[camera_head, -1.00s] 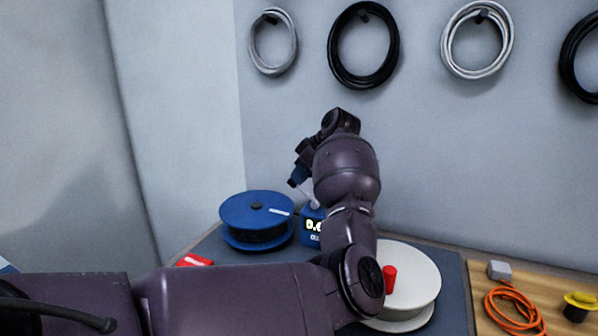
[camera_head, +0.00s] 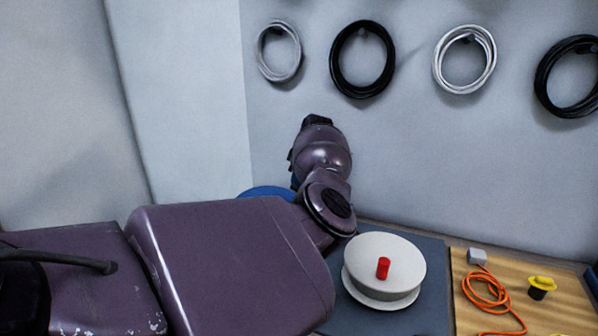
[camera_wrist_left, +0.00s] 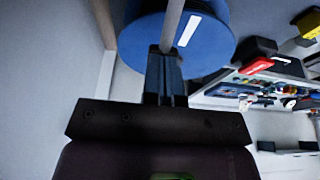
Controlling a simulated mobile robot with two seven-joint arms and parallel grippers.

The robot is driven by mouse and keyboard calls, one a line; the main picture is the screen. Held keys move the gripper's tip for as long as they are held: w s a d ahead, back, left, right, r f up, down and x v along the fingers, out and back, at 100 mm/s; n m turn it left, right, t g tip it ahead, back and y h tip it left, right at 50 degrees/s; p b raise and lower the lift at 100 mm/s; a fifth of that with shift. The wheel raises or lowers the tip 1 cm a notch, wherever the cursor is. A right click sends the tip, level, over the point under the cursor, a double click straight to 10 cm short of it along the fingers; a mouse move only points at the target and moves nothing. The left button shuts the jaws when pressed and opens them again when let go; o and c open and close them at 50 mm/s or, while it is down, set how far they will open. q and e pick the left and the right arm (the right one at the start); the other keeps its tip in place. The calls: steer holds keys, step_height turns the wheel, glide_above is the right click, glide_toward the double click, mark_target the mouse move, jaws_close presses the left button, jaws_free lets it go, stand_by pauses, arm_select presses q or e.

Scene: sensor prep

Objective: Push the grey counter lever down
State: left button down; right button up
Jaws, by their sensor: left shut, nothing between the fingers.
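My left gripper (camera_wrist_left: 165,52) shows in the left wrist view with its fingers shut and nothing held between them. A thin grey rod, which looks like the counter lever (camera_wrist_left: 173,22), runs from the top edge down to the fingertips. It seems to touch or overlap them; I cannot tell which. In the head view my left arm covers the counter, the lever and most of the gripper. My right gripper is in neither view.
A blue spool (camera_head: 268,192) sits behind my arm, also in the left wrist view (camera_wrist_left: 215,45). A white spool with a red knob (camera_head: 360,262) stands right of the arm. An orange cable (camera_head: 482,288) and a yellow-topped part (camera_head: 541,284) lie on the wooden board.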

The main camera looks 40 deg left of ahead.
arm_select(q)
steer(key=shift+s+a+f+h+p, duration=0.1)
steer(key=shift+a+f+h+p, duration=0.35)
steer(key=shift+h+p, duration=0.45)
steer(key=shift+a+f+t+h, duration=0.15)
steer(key=shift+t+h, duration=0.15)
steer(key=shift+f, duration=0.2)
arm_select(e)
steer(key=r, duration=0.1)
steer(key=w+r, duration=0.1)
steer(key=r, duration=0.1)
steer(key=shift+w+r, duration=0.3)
arm_select(q)
steer(key=shift+r, duration=0.1)
steer(key=shift+r, duration=0.15)
steer(key=shift+r+p, duration=0.65)
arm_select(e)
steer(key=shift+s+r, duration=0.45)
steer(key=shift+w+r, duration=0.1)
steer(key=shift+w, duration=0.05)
